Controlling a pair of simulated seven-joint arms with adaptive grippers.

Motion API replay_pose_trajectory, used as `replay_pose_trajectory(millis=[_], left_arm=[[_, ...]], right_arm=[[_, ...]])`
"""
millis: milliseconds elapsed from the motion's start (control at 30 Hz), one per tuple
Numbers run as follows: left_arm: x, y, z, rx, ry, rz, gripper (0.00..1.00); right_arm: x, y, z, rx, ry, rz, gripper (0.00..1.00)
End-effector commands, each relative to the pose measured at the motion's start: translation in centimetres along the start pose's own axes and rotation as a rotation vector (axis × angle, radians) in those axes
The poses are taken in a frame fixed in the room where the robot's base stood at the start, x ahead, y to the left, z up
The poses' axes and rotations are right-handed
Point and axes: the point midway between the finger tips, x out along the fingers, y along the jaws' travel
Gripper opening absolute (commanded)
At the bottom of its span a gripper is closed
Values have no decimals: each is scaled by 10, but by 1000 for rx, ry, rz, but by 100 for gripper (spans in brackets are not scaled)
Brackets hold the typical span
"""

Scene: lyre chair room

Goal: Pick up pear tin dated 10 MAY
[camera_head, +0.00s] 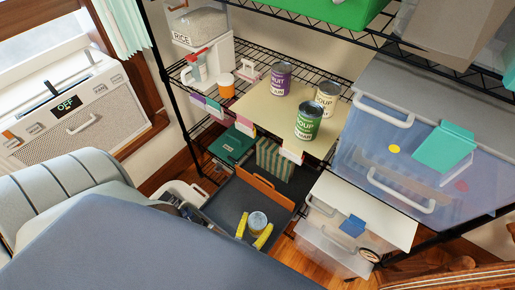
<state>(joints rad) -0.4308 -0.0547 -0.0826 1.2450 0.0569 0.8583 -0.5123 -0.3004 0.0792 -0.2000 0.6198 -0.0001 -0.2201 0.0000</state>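A tin (257,220) with a pale lid and a bluish side shows low in the middle, over a dark tray. The two yellow fingers of my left gripper (252,231) lie on either side of it; I cannot tell whether they touch it. Its label is too small to read. On the cream shelf board stand a purple tin (281,78), a cream tin (327,97) reading SOUP and a green tin (309,122) reading SOUP. I cannot read their dates surely, and I see no clear pear label. My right gripper is not in view.
The dark tray (222,208) stands below the black wire shelf, near an orange-brown handled piece (265,190). A lidded clear bin (345,222) and a large clear box (385,150) stand right. A rice container (202,30) and orange-white jar (226,87) stand upper left.

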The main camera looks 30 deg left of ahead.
Motion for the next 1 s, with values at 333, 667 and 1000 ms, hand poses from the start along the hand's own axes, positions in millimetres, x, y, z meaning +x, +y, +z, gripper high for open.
replay_pose_trajectory(millis=[333, 667, 1000], left_arm=[[0, 0, 0, 0, 0, 0, 32], [0, 0, -1, -1, 2, 0, 16], [-1, 0, -19, -1, 4, -1, 16]], right_arm=[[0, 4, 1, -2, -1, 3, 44], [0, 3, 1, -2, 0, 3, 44], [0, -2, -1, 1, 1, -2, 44]])
